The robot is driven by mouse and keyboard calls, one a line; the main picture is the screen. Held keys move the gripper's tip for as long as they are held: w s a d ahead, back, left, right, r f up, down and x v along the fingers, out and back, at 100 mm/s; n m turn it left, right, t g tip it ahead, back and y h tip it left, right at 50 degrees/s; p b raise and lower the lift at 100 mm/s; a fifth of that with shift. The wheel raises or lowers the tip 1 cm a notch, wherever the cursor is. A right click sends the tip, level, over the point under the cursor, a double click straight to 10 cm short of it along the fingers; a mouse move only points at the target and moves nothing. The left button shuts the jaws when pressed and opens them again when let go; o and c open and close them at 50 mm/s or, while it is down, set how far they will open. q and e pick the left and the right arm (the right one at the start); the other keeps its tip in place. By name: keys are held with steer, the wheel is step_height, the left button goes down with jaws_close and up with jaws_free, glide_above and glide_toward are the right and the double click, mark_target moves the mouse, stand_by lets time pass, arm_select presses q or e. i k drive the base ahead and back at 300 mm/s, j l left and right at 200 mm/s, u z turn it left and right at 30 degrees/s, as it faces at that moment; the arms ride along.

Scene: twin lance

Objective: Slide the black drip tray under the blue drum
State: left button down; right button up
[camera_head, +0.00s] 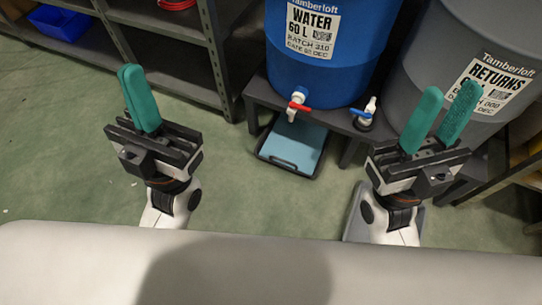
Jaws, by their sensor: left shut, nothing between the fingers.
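The blue drum (312,78), labelled WATER 60 L, stands on a dark low stand (262,92) at the upper middle. A white tap with a red handle (298,105) sticks out of its lower front. The black drip tray (291,171) lies on the floor below the tap, with a blue-green inside; its far part is partly under the stand. My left gripper (136,95) is shut and empty, left of the tray and apart from it. My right gripper (444,112) is open and empty, in front of the grey drum at the right.
A grey drum (420,50) labelled RETURNS stands right of the blue drum. Grey metal shelving (180,25) with a blue bin (62,22) stands at upper left. Green floor (60,150) is clear at left.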

mark_target(299, 147)
steer(key=i+j+z, duration=0.2)
steer(key=j, duration=0.15)
steer(key=i+j+z, duration=0.2)
steer(key=j, duration=0.15)
steer(key=j+z, duration=0.2)
steer(key=j, duration=0.15)
steer(key=i+j+z, duration=0.15)
steer(key=j, duration=0.25)
steer(key=z, duration=1.55)
